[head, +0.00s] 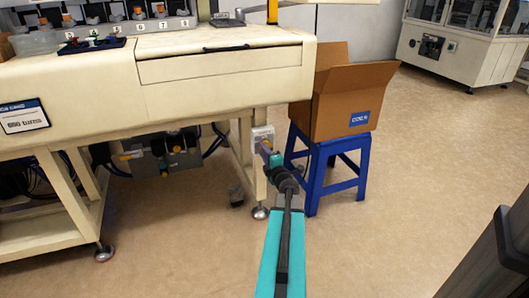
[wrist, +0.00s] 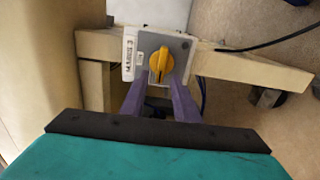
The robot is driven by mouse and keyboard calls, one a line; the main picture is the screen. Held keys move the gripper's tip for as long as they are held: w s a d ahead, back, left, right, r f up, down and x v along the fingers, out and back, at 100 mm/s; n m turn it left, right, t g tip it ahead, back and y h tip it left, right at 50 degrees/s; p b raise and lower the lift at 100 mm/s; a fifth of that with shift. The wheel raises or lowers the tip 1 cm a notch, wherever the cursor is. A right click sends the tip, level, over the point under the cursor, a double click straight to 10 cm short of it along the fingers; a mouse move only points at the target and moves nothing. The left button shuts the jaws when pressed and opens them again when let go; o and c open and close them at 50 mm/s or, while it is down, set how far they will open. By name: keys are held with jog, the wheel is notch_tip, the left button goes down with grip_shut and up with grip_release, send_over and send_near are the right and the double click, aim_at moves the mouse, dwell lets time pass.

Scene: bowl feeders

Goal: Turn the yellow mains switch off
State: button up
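The yellow mains switch (wrist: 161,62) is a rotary knob on a light grey box (wrist: 131,58) with a label on its left side. Its grip bar stands roughly upright in the wrist view. The box (head: 262,132) is fixed to the bench leg in the head view, where my arm reaches it and the knob cannot be made out. My gripper (wrist: 158,82) has two purple fingers, open and apart, pointing at the knob. The fingertips show just below the knob, one to each side. Whether they touch it cannot be told.
The cream bench (head: 215,75) overhangs the switch. A cardboard box (head: 345,98) on a blue stool (head: 318,165) stands close to the right of my arm. A black cable (wrist: 262,44) runs right of the switch. The floor (head: 400,190) at right is clear.

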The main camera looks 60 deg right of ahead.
jog(key=p+v, duration=0.8)
jog(key=v, duration=0.5)
jog(key=shift+p, duration=0.35)
jog(key=shift+s+a, duration=0.1)
dwell(0.8)
